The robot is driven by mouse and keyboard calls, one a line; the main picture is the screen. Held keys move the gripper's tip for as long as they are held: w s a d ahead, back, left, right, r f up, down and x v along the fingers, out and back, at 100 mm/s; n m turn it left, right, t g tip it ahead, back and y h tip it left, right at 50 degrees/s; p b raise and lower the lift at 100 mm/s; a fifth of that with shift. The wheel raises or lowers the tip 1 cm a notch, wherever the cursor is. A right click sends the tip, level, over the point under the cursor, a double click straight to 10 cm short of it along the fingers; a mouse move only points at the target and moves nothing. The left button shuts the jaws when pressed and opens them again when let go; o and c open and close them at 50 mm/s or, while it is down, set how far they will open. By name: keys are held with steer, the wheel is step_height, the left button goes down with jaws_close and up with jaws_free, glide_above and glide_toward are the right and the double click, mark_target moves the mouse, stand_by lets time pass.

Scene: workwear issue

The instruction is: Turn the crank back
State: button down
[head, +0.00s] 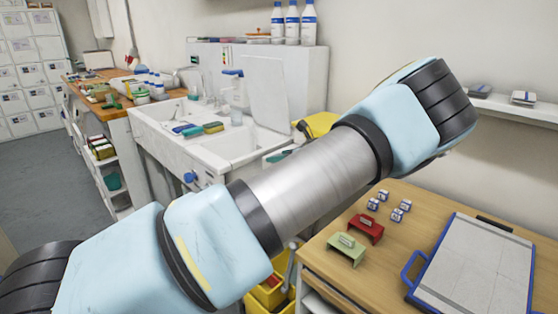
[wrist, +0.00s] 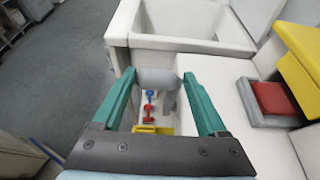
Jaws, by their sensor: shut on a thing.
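My gripper (wrist: 158,75) shows in the wrist view, its two teal fingers reaching up from the bottom. A grey rounded piece (wrist: 155,80) spans the space between the fingertips, and the fingers are shut on it. It bends downward at its right end and looks like the crank's handle. The rest of the crank is hidden or cannot be told apart. In the head view my arm crosses the middle of the picture, and neither the gripper nor the crank can be made out there.
A white sink unit (head: 215,160) stands behind my arm, with a blue knob (head: 189,177) on its front. A wooden table (head: 410,210) with a blue-framed board (head: 475,270) is at right. Small red and blue parts (wrist: 148,105) show below the grey piece. Grey floor (wrist: 60,75) is open at left.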

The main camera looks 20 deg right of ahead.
steer(key=w+a, duration=0.1)
steer(key=w+a+r+p, duration=0.1)
steer(key=w+a, duration=0.1)
steer(key=shift+w, duration=0.25)
steer(key=c, duration=1.5)
jaws_free()
steer(key=shift+s+d+f, duration=0.1)
steer(key=shift+f, duration=0.05)
steer(key=shift+o, duration=0.7)
steer(key=shift+s+d, duration=0.1)
steer(key=shift+d, duration=0.05)
steer(key=o, duration=1)
steer(key=shift+s+d+f, duration=0.1)
steer(key=shift+d+f, duration=0.15)
steer(key=shift+d, duration=0.15)
steer(key=shift+o, duration=1.4)
steer(key=shift+r, duration=0.1)
steer(key=b+v, duration=0.3)
steer(key=v, duration=0.7)
steer(key=shift+s+r+b, duration=0.2)
steer(key=shift+s+b, duration=0.1)
steer(key=shift+b, duration=0.1)
steer(key=shift+d, duration=0.1)
